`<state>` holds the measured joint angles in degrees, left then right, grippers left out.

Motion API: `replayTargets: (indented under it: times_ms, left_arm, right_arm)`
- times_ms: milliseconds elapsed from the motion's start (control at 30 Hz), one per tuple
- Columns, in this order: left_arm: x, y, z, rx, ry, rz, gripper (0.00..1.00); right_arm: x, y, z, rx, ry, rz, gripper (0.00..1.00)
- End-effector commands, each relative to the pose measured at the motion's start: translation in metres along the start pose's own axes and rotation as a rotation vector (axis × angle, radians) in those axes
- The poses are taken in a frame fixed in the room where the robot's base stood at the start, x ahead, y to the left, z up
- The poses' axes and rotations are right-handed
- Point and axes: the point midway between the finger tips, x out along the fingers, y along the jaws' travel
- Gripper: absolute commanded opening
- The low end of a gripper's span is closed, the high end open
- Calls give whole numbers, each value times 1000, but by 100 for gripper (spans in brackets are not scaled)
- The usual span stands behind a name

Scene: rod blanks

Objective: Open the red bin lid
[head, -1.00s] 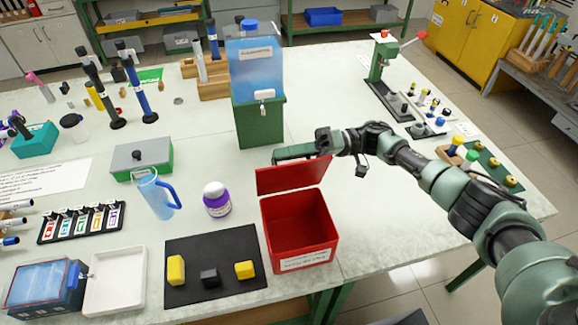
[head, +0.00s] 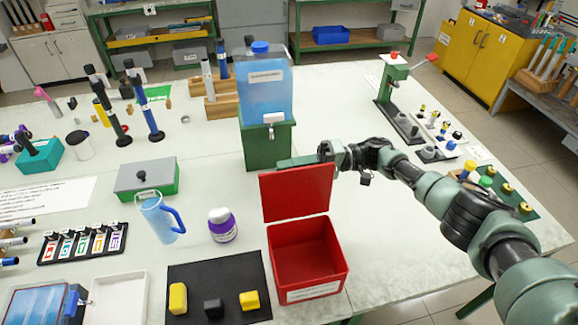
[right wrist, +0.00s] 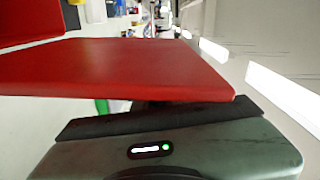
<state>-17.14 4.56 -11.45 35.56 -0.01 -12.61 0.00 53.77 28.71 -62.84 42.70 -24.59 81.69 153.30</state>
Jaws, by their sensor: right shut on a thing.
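The red bin (head: 309,287) stands open near the front edge of the table, and I see into its empty inside. Its red lid (head: 297,193) stands raised at the back of the bin, with its broad face toward me. My right gripper (head: 300,160) is shut on the lid's top edge; the lid hides part of its fingers. In the right wrist view the lid (right wrist: 130,68) spans the picture right in front of a dark-padded finger. My left gripper is not in view.
A blue dispenser on a green stand (head: 268,146) is close behind the lid. A purple-labelled bottle (head: 222,226) and a black mat (head: 219,289) with small blocks are left of the bin. The table right of the bin is clear.

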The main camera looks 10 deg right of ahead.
Motion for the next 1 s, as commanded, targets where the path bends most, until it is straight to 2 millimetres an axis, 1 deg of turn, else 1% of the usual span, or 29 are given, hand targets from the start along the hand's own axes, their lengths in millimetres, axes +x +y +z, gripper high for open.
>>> replayTargets:
  times_ms: [133, 167, 200, 233, 533, 633, 733, 833, 1000]
  left_arm:
    - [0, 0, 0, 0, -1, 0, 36]
    - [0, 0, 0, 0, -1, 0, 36]
    - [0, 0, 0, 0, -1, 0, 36]
    - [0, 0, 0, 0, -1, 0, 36]
    - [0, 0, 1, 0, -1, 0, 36]
    - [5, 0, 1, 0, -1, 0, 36]
    - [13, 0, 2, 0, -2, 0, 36]
    - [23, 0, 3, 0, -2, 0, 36]
    - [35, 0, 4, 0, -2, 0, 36]
  right_arm:
    - [0, 0, 0, 0, -1, -1, 0]
    - [0, 0, 0, 0, -1, -1, 14]
    - [0, 0, 0, 0, -1, -1, 25]
    - [0, 0, 0, 0, -1, -1, 33]
    - [0, 0, 0, -1, -1, 0, 33]
    - [-6, 2, 0, -1, 1, 1, 33]
    - [-20, 4, 0, -2, 2, 2, 33]
    - [-39, 6, 0, -2, 2, 2, 33]
    - [-65, 4, 0, -2, 1, 2, 33]
